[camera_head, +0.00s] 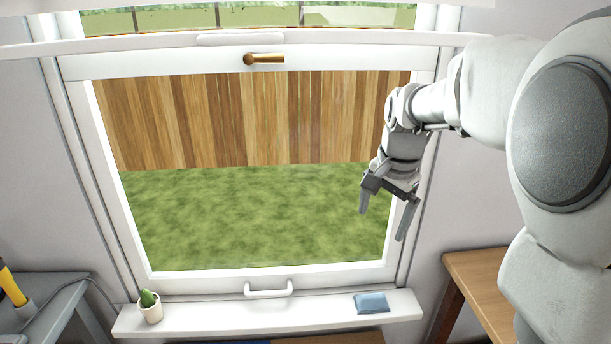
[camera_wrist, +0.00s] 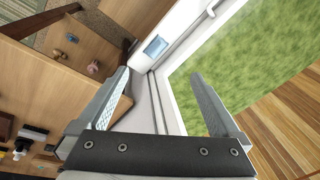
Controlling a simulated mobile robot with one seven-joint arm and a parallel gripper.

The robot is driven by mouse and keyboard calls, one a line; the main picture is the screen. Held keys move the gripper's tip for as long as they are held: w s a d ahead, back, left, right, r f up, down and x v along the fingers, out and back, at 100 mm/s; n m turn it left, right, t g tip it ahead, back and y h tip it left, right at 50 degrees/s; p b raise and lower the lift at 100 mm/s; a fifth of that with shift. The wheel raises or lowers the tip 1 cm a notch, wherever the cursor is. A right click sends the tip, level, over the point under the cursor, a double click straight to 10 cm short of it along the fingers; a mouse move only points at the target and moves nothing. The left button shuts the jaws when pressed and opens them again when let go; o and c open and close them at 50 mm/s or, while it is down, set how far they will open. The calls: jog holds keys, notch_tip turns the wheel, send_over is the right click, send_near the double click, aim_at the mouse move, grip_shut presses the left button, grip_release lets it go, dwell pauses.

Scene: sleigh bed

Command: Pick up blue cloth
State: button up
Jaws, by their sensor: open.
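The blue cloth (camera_head: 371,302) lies folded on the right part of the white windowsill. It also shows in the wrist view (camera_wrist: 155,46), beyond the fingertips and between the two fingers. My gripper (camera_head: 384,226) hangs in front of the window, above the cloth and apart from it. In the wrist view its two fingers (camera_wrist: 160,84) are spread wide with nothing between them.
A small potted cactus (camera_head: 149,307) stands at the sill's left end. The window has a white lower handle (camera_head: 268,289) just above the sill. A wooden table (camera_head: 480,285) is at the right and a grey table (camera_head: 45,305) at the left. The sill between cactus and cloth is clear.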

jog(key=w+d+f+m+g+b, duration=0.1)
jog(key=w+d+f+m+b, duration=0.25)
jog(key=w+f, duration=0.6)
jog(key=m+g+b, duration=0.1)
jog(key=m+b, duration=0.3)
jog(key=b, duration=0.2)
send_over(373, 295)
jog(key=f, duration=2.3)
jog(key=shift+s+f, duration=0.2)
jog(key=shift+f, duration=0.1)
jog(key=shift+w+f+b, duration=0.15)
jog(key=shift+f+b, duration=0.3)
jog(key=shift+f, duration=1.2)
jog(key=shift+w+f+b, duration=0.1)
jog(key=shift+f+b, duration=0.35)
jog(key=shift+f, duration=1.15)
jog(key=shift+c, duration=0.3)
jog(key=c, duration=1.1)
jog(key=shift+r, duration=0.15)
